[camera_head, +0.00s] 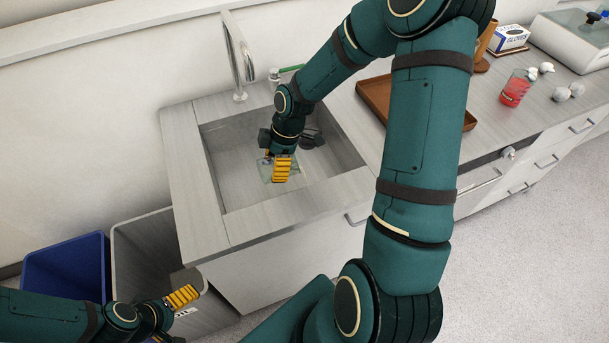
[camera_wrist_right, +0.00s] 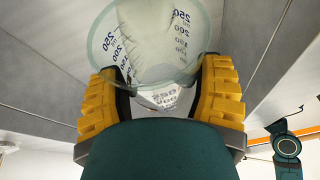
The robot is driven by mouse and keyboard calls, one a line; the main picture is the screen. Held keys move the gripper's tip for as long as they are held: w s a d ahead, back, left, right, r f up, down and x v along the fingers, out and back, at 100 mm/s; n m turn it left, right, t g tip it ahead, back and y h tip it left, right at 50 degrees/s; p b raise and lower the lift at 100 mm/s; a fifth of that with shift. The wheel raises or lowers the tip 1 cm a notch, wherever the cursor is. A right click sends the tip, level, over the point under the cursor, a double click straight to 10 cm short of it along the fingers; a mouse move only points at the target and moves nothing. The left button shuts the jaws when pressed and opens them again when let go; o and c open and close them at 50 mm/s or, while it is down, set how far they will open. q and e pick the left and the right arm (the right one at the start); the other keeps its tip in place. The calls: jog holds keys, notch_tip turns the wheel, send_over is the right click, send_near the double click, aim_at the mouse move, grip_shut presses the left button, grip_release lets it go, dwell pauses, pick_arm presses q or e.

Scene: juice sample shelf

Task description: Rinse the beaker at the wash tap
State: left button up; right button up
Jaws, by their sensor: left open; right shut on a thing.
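My right gripper (camera_head: 281,168) reaches down into the sink (camera_head: 225,180) in the head view. It is shut on a clear glass beaker (camera_head: 267,172), mostly hidden behind the fingers there. In the right wrist view the beaker (camera_wrist_right: 155,45) sits between the two yellow fingers of the right gripper (camera_wrist_right: 160,95), with its rim and dark blue volume marks showing. The wash tap (camera_head: 240,60), a tall curved metal spout, stands at the back left of the sink, up and left of the beaker. My left gripper (camera_head: 183,302) is open and empty at the lower left.
A blue bin (camera_head: 68,265) and a grey bin (camera_head: 145,250) stand left of the sink. A brown tray (camera_head: 375,95) lies on the counter to the right. A beaker of red liquid (camera_head: 515,90), crumpled white balls (camera_head: 562,94) and a gloves box (camera_head: 508,39) are further right.

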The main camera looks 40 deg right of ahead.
jog(key=shift+d+r+p, duration=0.2)
jog(key=shift+p, duration=0.1)
jog(key=shift+s+d+r+t+y+p, duration=0.2)
jog(key=shift+r+t+y+p, duration=0.1)
jog(key=shift+y+p, duration=0.5)
jog(key=shift+s+d+r+t+y+p, duration=0.1)
jog(key=shift+d+r+t+y+p, duration=0.3)
jog(key=shift+p, duration=0.6)
dwell(0.6)
jog(key=a+f+g+h+b, duration=0.1)
jog(key=b, duration=0.1)
jog(key=shift+w+a+f+b, duration=0.1)
jog(key=shift+w+f+b, duration=0.1)
jog(key=shift+b, duration=0.15)
jog(key=shift+f+h+b, duration=0.15)
jog(key=shift+h+b, duration=0.15)
jog(key=shift+b, duration=0.1)
